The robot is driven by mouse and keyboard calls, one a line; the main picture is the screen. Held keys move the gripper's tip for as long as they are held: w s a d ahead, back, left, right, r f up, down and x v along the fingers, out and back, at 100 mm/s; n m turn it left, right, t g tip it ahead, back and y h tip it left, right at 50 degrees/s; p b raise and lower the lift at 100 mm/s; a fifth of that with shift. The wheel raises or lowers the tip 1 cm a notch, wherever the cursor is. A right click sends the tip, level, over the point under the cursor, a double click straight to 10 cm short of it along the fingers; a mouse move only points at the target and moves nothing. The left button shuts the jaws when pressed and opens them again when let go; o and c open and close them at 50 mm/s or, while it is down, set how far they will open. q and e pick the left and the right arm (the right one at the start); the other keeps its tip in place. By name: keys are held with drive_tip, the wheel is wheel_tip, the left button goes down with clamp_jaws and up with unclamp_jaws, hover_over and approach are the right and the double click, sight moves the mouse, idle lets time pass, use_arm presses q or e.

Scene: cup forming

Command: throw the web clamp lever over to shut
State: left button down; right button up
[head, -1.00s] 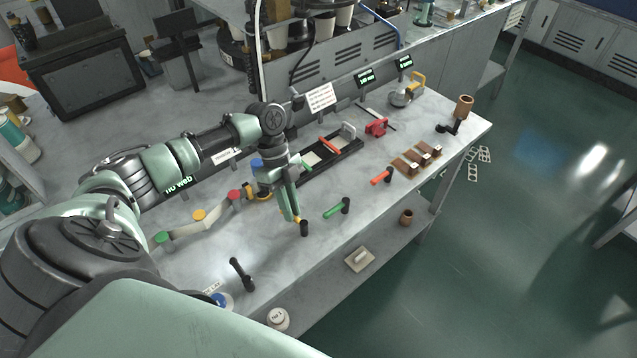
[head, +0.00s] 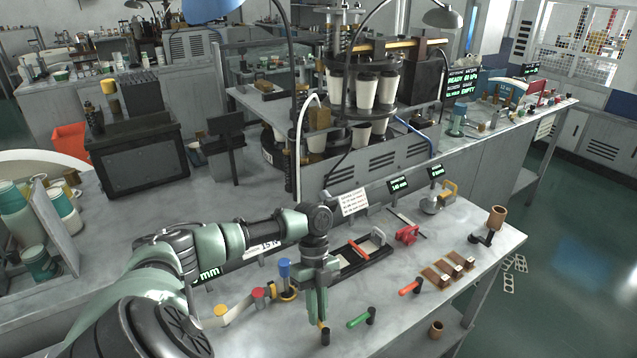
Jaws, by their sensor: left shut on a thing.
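My left gripper (head: 320,312) points down over the front part of the bench. It is shut on a short lever with a yellow handle (head: 321,325), of which only a little shows below the fingers. The lever's black pivot post (head: 325,338) stands just below the fingertips. The fingers and wrist hide most of the handle, so I cannot tell its exact angle. No label on the lever is readable. My right gripper is not in view.
A green lever (head: 361,318) stands close to the right, and an orange-red lever (head: 410,287) farther right. A black tray (head: 350,262) lies behind.

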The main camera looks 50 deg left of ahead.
use_arm(q)
drive_tip(key=c, duration=1.4)
unclamp_jaws()
drive_tip(key=shift+c, duration=0.2)
drive_tip(key=b+v, duration=0.2)
drive_tip(key=v, duration=0.6)
drive_tip(key=shift+d, duration=0.1)
